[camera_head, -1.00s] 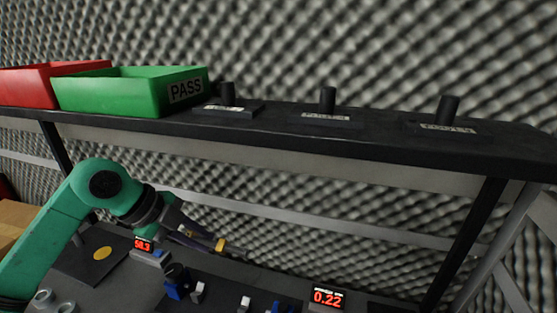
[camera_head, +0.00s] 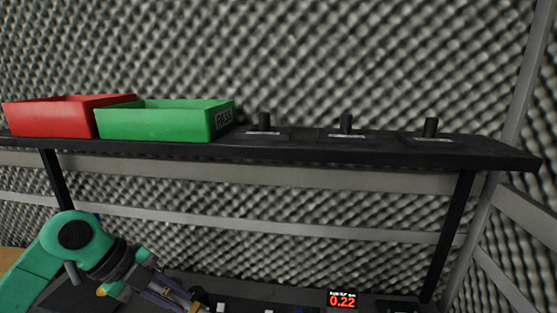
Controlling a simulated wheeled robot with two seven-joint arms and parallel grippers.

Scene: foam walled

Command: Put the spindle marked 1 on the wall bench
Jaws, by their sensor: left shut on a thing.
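The wall bench (camera_head: 300,151) is a long dark top against the foam wall. Three upright black posts stand on it on low labelled plates: one at left (camera_head: 265,121), one in the middle (camera_head: 346,123) and one at right (camera_head: 431,127). Their labels are too small to read. My left gripper (camera_head: 180,296) is low at the bottom left, below the bench top and apart from it. It is shut on a slim thing that I cannot clearly make out; no mark 1 is readable. My right gripper is not in view.
A red tray (camera_head: 50,120) and a green tray (camera_head: 155,124) marked PASS stand on the bench's left part. A lower dark surface at the bottom edge carries a red display (camera_head: 342,300) reading 0.22. The bench's far right end is clear.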

